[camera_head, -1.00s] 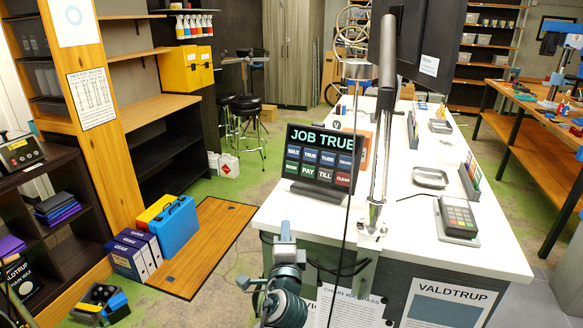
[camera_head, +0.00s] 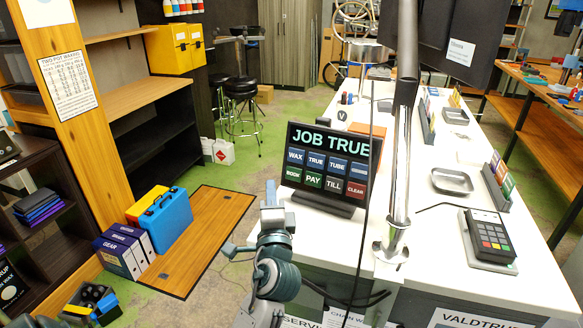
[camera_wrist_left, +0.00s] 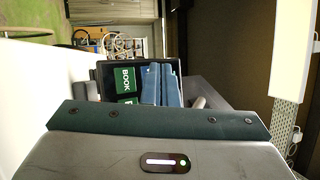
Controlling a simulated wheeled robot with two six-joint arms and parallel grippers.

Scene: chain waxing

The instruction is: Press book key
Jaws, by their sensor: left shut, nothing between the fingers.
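The till screen (camera_head: 333,160) stands tilted on the white counter, with "JOB TRUE" on top and two rows of keys. The green BOOK key (camera_head: 292,174) is at the left end of the lower row, beside the PAY key (camera_head: 313,179). In the left wrist view the BOOK key (camera_wrist_left: 125,79) shows just left of my fingers. My left gripper (camera_head: 270,188) is shut and empty, in front of the screen's lower left corner. In the left wrist view its blue fingers (camera_wrist_left: 160,85) cover the keys to the right. I cannot tell any contact. My right gripper is not in view.
A metal pole (camera_head: 402,140) rises from the counter right of the screen, with a thin dark cable before it. A card reader (camera_head: 488,238) and a metal tray (camera_head: 452,181) lie farther right.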

